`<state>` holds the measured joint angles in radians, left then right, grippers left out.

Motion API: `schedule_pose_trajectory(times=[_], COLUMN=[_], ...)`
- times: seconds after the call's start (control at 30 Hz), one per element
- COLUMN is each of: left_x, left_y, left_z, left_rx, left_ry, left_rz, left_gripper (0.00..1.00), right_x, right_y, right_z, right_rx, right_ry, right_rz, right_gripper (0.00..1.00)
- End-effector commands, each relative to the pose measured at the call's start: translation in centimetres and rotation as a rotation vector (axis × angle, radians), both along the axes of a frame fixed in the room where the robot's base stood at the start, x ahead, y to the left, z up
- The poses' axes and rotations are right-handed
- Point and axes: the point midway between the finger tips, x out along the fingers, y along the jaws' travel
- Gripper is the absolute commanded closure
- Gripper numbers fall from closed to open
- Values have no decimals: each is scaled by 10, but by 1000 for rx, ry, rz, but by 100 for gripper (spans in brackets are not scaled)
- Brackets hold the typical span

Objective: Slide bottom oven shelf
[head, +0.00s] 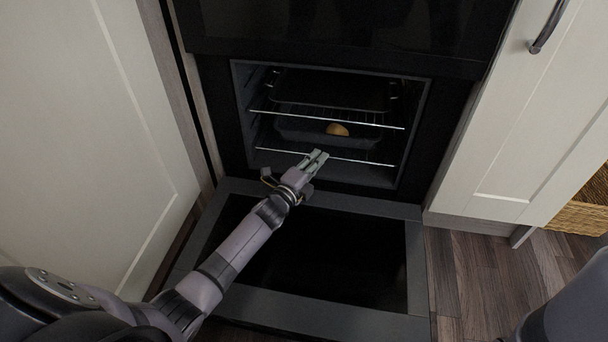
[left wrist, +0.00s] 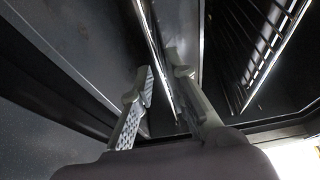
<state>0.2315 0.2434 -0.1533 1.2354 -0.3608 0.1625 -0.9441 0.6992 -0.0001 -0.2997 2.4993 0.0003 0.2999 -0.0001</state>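The oven's bottom shelf (head: 368,161) shows as a thin bright front rail inside the open oven cavity. My left gripper (head: 318,156) is at this rail, near its middle in the head view. In the left wrist view, its two fingers (left wrist: 163,76) stand apart with a gap between them. A bright rail (left wrist: 163,75) runs beyond or between the fingertips; I cannot tell whether they touch it. The fingers hide part of the rail in the head view. My right gripper is out of view.
The oven door (head: 408,265) is folded down flat under my left arm. An upper shelf (head: 380,124) sits above. A dark tray (head: 300,130) holds a round brown item (head: 337,129). Cream cabinets flank the oven (head: 85,140). A wicker basket (head: 582,216) is at right.

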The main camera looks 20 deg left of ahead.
Motion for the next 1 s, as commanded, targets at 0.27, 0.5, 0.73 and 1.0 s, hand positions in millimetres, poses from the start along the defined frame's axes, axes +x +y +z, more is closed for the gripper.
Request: schedule_pose_trajectory(times=[0.27,0.5,0.73,1.0], left_x=[-58,-83,-86,-85], left_y=[9,14,14,14], left_z=[-1,0,0,0], left_rx=[2,0,0,0], left_ry=[2,0,0,0], left_rz=[0,1,1,1], left_gripper=[85,85,85,85], right_x=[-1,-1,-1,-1], right_y=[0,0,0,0], right_z=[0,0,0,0], right_rx=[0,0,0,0], right_ry=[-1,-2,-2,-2], right_rz=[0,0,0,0], right_gripper=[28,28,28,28])
